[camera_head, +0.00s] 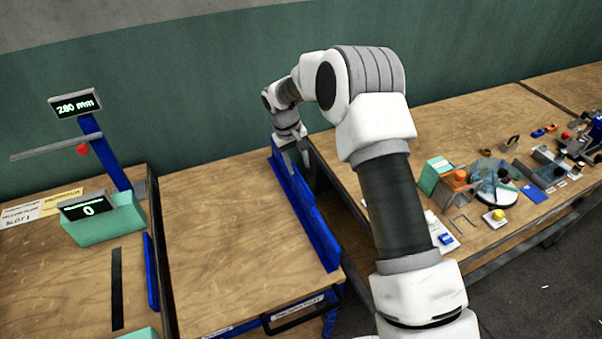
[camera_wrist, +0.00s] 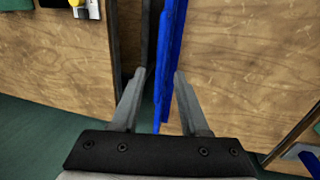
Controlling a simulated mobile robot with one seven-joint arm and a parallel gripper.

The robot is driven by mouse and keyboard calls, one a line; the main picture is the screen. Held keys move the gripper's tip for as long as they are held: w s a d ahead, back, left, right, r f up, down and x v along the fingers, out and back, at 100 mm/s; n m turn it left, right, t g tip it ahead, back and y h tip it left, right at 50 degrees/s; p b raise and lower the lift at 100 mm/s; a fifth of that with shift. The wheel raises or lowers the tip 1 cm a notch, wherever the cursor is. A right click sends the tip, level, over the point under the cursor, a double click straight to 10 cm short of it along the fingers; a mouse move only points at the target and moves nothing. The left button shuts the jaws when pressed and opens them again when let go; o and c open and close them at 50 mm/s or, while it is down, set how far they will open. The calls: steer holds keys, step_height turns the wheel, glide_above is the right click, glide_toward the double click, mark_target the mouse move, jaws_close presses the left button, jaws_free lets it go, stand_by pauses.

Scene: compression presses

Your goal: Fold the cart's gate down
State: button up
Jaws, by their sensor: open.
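The cart (camera_head: 215,235) has a bare wooden top and a dark front handle. Its blue gate (camera_head: 303,212) stands upright along the cart's right edge. My gripper (camera_head: 303,158) is at the gate's far end, pointing down. In the wrist view, the blue gate (camera_wrist: 170,50) shows edge-on between the two open grey fingers of my gripper (camera_wrist: 160,73), closer to the right finger. The fingers do not appear closed on it; whether either touches it I cannot tell. My arm covers part of the room to the right of the gate.
A workbench (camera_head: 350,185) stands right of the cart across a narrow gap, carrying several small parts and a green box (camera_head: 433,174). At left is a measuring station with a display (camera_head: 75,103) reading 280 mm. A green wall (camera_head: 190,100) runs behind.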

mark_target(302, 179)
steer(key=f, duration=0.2)
steer(key=d+f, duration=0.1)
steer(key=f, duration=0.2)
steer(key=shift+w, duration=0.2)
jaws_close()
stand_by(1.2)
